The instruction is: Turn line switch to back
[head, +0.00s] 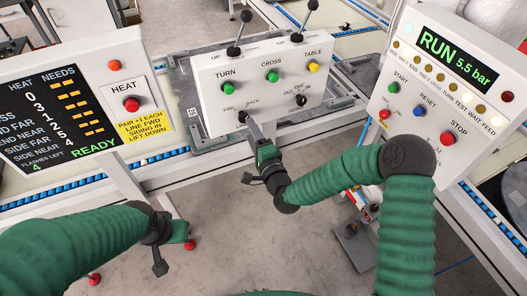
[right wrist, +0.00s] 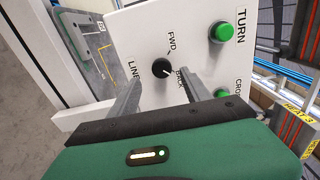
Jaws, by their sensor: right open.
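The line switch (right wrist: 161,68) is a black round knob on a white panel, between the printed words LINE, FWD and BACK. A short pale mark on it seems to point toward BACK, but it is too small to be sure. In the head view the switch (head: 242,116) sits at the panel's lower left, partly hidden by my right gripper (head: 250,125). In the right wrist view my right gripper (right wrist: 160,88) is open, its two fingers either side of the knob; contact cannot be told. My left gripper (head: 178,232) hangs low at the left, its fingers unclear.
The panel (head: 213,100) also has a green TURN button (head: 228,87), a green CROSS button (head: 272,76), a yellow TABLE button (head: 313,68), another black knob (head: 301,100) and levers on top. A HEAT board (head: 125,60) stands left, a RUN console (head: 420,85) right.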

